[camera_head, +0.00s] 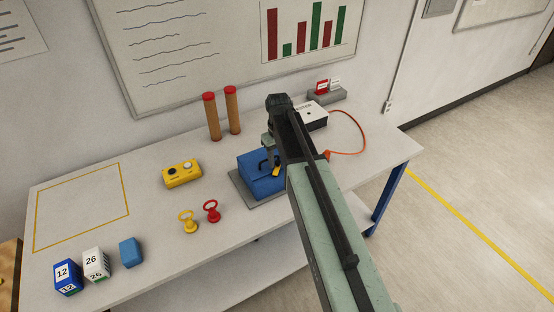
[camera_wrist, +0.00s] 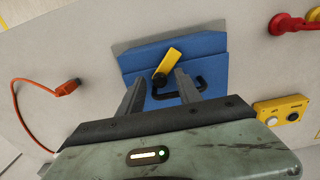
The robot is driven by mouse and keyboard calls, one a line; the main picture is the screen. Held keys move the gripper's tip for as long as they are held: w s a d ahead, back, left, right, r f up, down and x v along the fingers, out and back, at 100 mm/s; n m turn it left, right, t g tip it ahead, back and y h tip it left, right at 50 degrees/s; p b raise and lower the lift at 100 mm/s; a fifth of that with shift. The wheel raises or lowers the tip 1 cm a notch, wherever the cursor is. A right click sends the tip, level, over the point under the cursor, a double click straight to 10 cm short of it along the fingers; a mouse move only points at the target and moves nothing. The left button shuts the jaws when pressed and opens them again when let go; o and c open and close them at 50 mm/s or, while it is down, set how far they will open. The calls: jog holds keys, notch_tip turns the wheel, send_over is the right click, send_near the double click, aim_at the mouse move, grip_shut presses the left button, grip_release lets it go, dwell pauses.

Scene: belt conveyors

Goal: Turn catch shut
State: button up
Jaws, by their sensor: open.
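A blue box (camera_wrist: 200,62) with a black handle (camera_wrist: 188,96) stands on a grey plate (camera_wrist: 128,46); the box also shows in the head view (camera_head: 252,178), partly hidden by my arm. The yellow catch (camera_wrist: 171,61) is a small lever on a dark round pivot on the box, and it slants up and right in the wrist view. In the head view a bit of the catch (camera_head: 276,171) shows under my gripper. My gripper (camera_wrist: 159,75) is open, with its fingers on either side of the pivot. I cannot tell whether they touch the catch.
A yellow button box (camera_head: 182,173), two red-capped cylinders (camera_head: 222,114), red (camera_head: 211,211) and yellow (camera_head: 188,222) ring-topped pieces stand to the left. An orange cable (camera_head: 359,137) and a white box (camera_head: 312,117) lie behind. Numbered blocks (camera_head: 97,263) stand front left.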

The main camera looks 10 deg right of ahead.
aim_at(278, 161)
notch_tip(278, 161, up, 8)
jog(key=p, duration=0.8)
jog(key=shift+f, duration=0.15)
jog(key=shift+f+b, duration=0.1)
jog(key=shift+b, duration=0.25)
notch_tip(278, 161, down, 8)
jog(key=b, duration=0.7)
jog(key=shift+b, duration=0.35)
jog(key=shift+r, duration=0.2)
grip_shut()
